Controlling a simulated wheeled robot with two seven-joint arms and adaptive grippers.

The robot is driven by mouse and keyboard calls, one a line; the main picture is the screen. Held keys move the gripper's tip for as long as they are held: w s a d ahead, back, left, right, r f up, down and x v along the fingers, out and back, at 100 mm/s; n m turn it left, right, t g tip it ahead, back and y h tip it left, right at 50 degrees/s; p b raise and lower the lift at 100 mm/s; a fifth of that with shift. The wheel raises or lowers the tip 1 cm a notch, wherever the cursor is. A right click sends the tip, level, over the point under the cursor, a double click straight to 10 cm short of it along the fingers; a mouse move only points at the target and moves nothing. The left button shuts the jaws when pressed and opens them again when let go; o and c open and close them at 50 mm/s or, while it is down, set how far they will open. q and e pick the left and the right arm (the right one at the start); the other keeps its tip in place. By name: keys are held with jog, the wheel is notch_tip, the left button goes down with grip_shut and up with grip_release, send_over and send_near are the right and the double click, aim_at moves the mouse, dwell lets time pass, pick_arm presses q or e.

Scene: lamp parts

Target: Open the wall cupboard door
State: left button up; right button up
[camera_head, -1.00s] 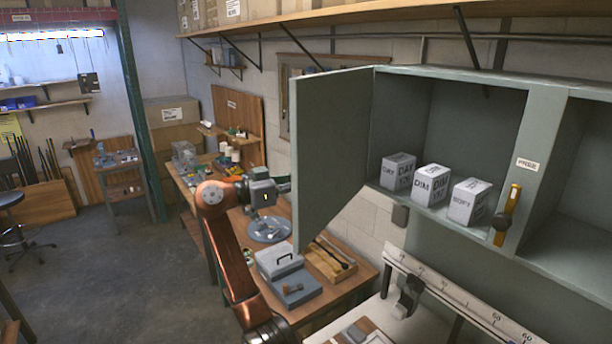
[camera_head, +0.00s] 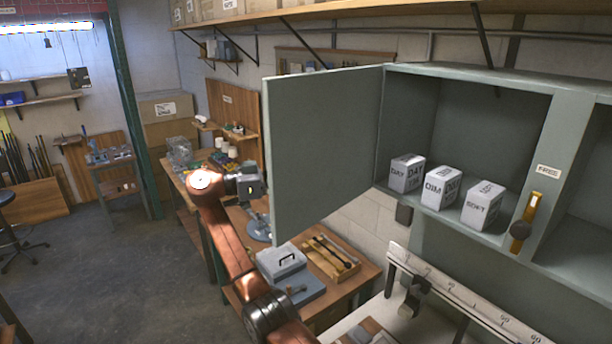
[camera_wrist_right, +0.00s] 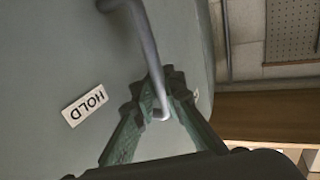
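The grey-green cupboard door (camera_head: 325,150) stands swung well out to the left of the cupboard (camera_head: 462,110), its inner face toward me. My copper-coloured arm reaches up on the door's far side, and the door's edge hides its gripper in the head view. In the right wrist view, the outer face of the door carries a grey bar handle (camera_wrist_right: 146,45) and a HOLD label (camera_wrist_right: 85,106). My right gripper (camera_wrist_right: 162,92) has its green fingers closed around the handle's bar. My left gripper is not in view.
Three pale boxes (camera_head: 441,188) stand inside the open compartment. A FREE label (camera_head: 548,171) and a yellow latch (camera_head: 527,218) are on the divider at right. A workbench (camera_head: 345,283) with a grey case (camera_head: 281,261) is below the door.

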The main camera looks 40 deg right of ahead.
jog(key=o, duration=0.5)
jog(key=shift+w+a, duration=0.2)
jog(key=shift+a, duration=0.25)
jog(key=shift+s+d, duration=0.15)
jog(key=shift+d, duration=0.25)
jog(key=shift+a, duration=0.2)
jog(key=v, duration=1.1)
jog(key=shift+w+a, duration=0.2)
jog(key=shift+a, duration=0.1)
jog(key=shift+d, duration=0.1)
